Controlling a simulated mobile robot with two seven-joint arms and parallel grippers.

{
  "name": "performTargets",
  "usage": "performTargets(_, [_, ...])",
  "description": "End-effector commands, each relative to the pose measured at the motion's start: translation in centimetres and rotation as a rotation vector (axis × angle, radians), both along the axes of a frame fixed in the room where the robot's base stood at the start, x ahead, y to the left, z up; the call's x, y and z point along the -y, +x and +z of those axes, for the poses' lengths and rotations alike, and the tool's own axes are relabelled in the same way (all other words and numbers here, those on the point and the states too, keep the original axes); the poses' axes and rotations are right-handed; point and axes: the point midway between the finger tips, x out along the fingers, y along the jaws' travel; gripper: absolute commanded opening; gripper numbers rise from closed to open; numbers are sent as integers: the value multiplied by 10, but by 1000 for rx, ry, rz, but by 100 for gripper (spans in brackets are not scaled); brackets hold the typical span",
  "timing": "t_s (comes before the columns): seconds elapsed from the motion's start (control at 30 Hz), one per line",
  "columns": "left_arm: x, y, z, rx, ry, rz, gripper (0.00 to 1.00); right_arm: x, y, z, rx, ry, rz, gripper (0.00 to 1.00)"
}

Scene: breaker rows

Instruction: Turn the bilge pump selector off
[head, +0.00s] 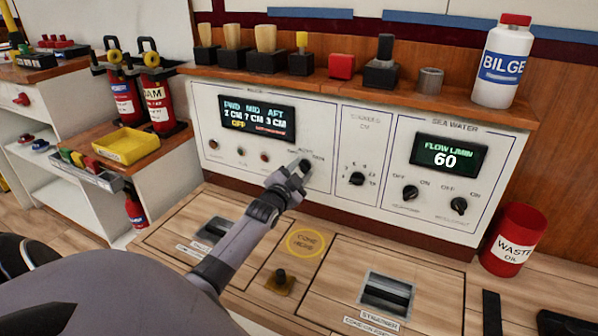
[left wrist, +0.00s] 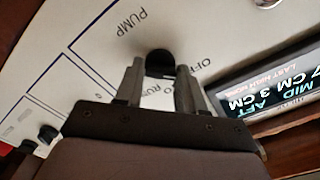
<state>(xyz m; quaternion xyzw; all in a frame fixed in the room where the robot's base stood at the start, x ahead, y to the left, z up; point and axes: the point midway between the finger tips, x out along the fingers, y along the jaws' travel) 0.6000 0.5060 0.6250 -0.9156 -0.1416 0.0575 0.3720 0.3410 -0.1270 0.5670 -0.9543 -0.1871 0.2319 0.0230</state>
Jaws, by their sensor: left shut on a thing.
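The bilge pump selector is a black round knob (head: 306,164) on the white bilge panel (head: 325,205), right of and below its display. The bilge display (head: 257,120) reads FWD, MID, AFT with centimetre values and a yellow OFF. My right gripper is not in view.
To the right are a middle knob (head: 357,179) and the sea water panel's two knobs (head: 410,192), (head: 459,205), under a display (head: 447,156) reading 60. A red waste oil bin (head: 514,240) stands at the right. Hatches with recessed handles lie below the panel.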

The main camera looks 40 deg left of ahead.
Motion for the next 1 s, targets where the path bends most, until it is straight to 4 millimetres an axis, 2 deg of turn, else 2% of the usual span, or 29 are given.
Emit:
performTargets(0.2, [0, 0, -1, 0, -6, 1, 8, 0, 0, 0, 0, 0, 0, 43])
performTargets(0.23, [0, 0, -1, 0, -6, 1, 48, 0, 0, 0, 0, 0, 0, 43])
performTargets(0.3, [0, 0, -1, 0, -5, 1, 64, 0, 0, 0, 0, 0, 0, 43])
performTargets(0.67, [1, -3, 0, -1, -2, 0, 64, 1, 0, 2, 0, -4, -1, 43])
performTargets(1.0, [14, -42, 1, -2, -4, 0, 64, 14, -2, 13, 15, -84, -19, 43])
